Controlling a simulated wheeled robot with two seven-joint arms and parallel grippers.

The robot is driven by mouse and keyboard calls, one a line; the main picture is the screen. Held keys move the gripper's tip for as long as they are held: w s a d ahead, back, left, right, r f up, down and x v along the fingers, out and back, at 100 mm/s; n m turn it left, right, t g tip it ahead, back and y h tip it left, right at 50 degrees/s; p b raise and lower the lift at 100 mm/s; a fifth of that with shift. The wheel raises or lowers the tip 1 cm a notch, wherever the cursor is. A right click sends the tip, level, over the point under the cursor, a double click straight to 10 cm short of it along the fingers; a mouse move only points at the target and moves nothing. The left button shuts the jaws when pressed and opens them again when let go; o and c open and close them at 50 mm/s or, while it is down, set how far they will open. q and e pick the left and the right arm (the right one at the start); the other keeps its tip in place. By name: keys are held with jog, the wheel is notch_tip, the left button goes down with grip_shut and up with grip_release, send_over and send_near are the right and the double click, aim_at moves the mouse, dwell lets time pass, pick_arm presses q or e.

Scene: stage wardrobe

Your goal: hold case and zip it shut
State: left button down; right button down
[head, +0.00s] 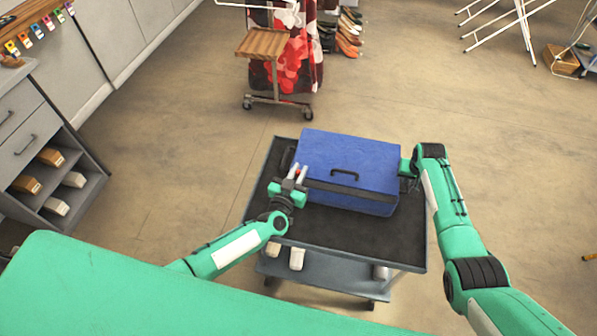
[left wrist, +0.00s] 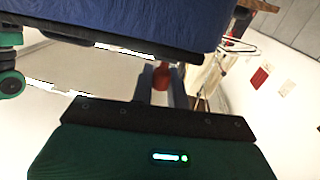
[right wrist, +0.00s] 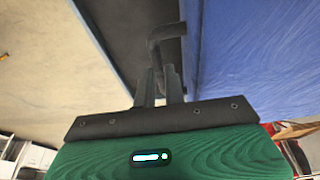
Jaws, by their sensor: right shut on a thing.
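The blue case (head: 348,158) lies flat on the cart, with a black handle (head: 344,174) on its front face and a dark band (head: 350,190) below the lid. My left gripper (head: 299,174) is at the case's left front corner, fingers apart. A red piece, seemingly the zip pull (left wrist: 161,78), shows between its fingers in the left wrist view. My right gripper (right wrist: 160,88) is shut on a dark bent side handle (right wrist: 163,38) at the case's right side. The case wall (right wrist: 245,50) stands beside it. The zip's teeth are too small to make out.
The cart's dark top (head: 375,235) is bare in front of the case, with a raised rim. A stand with a wooden shelf (head: 263,43) and red patterned cloth (head: 297,65) is behind. Grey drawers (head: 30,130) stand at the left. The floor around the cart is mostly clear.

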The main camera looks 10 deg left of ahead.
aim_at(355, 191)
pick_arm(q)
jog(key=d, duration=1.8)
jog(key=c, duration=1.4)
grip_release()
jog(key=s+a, duration=0.2)
jog(key=s, duration=1)
pick_arm(e)
jog(key=c, duration=1.4)
grip_release()
